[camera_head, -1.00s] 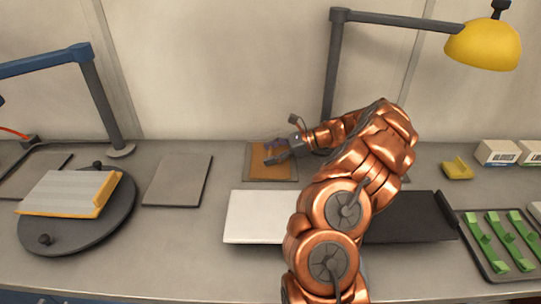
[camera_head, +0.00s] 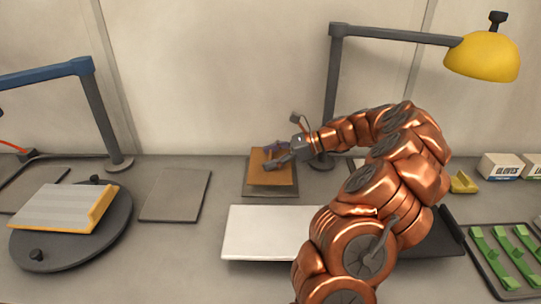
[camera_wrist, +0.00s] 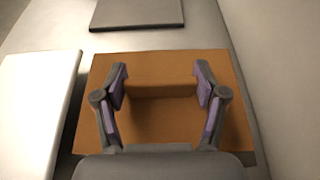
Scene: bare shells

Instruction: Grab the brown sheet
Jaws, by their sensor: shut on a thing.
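The brown sheet (camera_head: 272,179) is at the back middle of the bench in the head view. It is raised a little above a grey plate (camera_head: 270,192). In the wrist view the brown sheet (camera_wrist: 160,120) fills the middle and has a raised brown block across it. My gripper (camera_head: 275,158) is over the sheet, shut on this block. In the wrist view the two fingers of my gripper (camera_wrist: 162,85) stand at the block's two ends. The sheet's underside is hidden.
A white panel (camera_head: 262,232) lies in front, with a dark panel to its right, partly behind my arm. A flat grey plate (camera_head: 176,195) lies to the left. A lamp post (camera_head: 333,90) stands close behind on the right. A round turntable (camera_head: 110,230) is at far left.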

